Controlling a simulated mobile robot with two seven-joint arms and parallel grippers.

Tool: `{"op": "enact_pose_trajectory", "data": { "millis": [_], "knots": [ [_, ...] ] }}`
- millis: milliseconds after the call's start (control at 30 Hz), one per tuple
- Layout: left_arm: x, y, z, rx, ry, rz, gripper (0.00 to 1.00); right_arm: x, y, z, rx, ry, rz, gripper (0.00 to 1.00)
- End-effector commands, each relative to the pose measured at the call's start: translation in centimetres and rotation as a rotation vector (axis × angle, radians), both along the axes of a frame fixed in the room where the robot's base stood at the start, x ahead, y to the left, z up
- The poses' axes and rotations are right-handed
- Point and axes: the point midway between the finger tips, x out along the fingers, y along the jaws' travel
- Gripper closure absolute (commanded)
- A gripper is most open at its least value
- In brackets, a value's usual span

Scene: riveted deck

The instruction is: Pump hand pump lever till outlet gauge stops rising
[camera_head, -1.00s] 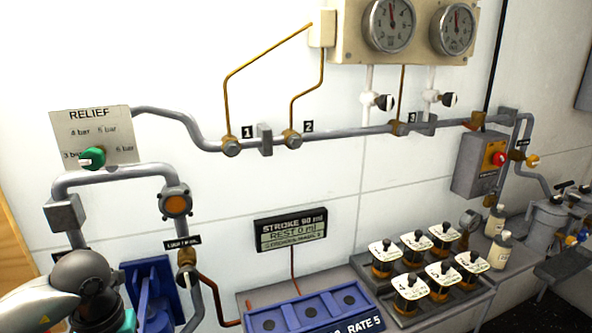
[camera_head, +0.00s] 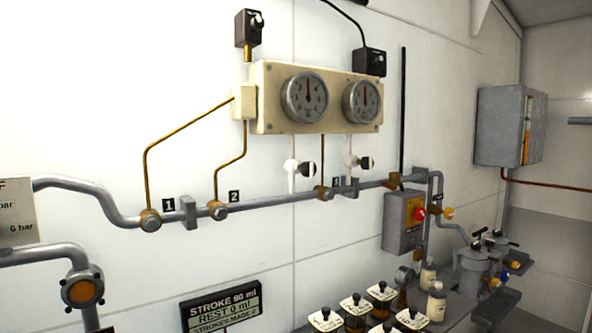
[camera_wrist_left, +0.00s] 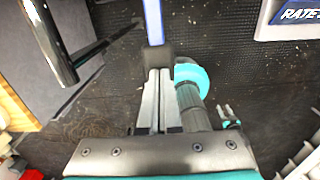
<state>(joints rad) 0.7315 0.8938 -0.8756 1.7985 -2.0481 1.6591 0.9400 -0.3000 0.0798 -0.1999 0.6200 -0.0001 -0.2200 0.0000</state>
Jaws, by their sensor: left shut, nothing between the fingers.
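Two round gauges, the left one (camera_head: 305,97) and the right one (camera_head: 362,102), sit on a cream panel in the head view. Both needles point roughly upward; I cannot read values or tell which is the outlet gauge. A display (camera_head: 222,309) reads about "STROKE 90 ml, REST 0 ml", with a strokes line too small to trust. My left gripper (camera_wrist_left: 156,72) is shut and empty in the left wrist view. A narrow blue bar (camera_wrist_left: 153,20) lies just beyond its tips; contact is unclear. A dark rod (camera_wrist_left: 50,40) shows at upper left; I cannot tell whether either is the pump lever.
A grey pipe (camera_head: 262,205) runs along the white wall below the gauges. A grey box with a red knob (camera_head: 405,222) hangs to the right. Several bottles with white tags (camera_head: 355,305) stand at the bottom. Dark ribbed floor (camera_wrist_left: 235,60) shows in the wrist view.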

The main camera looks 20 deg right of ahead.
Motion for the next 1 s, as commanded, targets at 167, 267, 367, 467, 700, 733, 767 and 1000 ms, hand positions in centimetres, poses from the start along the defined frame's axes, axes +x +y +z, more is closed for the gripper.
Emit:
{"op": "enact_pose_trajectory", "data": {
  "millis": [167, 267, 367, 467, 700, 733, 767, 1000],
  "knots": [
    [0.0, 0.1, 2.6, 0.003, 0.001, 0.000, 1.00, 0.0, 0.0, 2.2, 0.000, 0.000, 0.000, 0.50],
    [0.0, 0.1, 3.9, 0.003, 0.001, 0.001, 1.00, 0.0, 0.0, 3.1, 0.000, 0.000, 0.000, 0.50],
    [0.0, 0.1, 5.1, 0.002, -0.001, 0.001, 1.00, 0.0, 0.0, 4.0, 0.000, 0.000, 0.000, 0.50],
    [0.0, 0.1, 6.3, 0.001, -0.001, 0.001, 1.00, 0.0, 0.0, 4.9, 0.000, 0.000, 0.000, 0.50],
    [0.0, 0.1, 9.1, 0.002, 0.000, 0.001, 1.00, 0.0, 0.0, 7.0, 0.000, 0.000, 0.000, 0.50],
    [0.0, 0.1, 9.4, 0.003, 0.002, 0.000, 1.00, 0.0, 0.0, 7.2, 0.000, 0.000, 0.000, 0.50],
    [0.0, 0.1, 9.7, 0.003, 0.002, 0.000, 1.00, 0.0, 0.0, 7.4, 0.000, 0.000, 0.000, 0.50],
    [0.0, 0.0, 9.8, 0.001, 0.001, 0.000, 1.00, 0.0, 0.0, 7.4, 0.000, 0.000, 0.000, 0.50]
  ]
}}
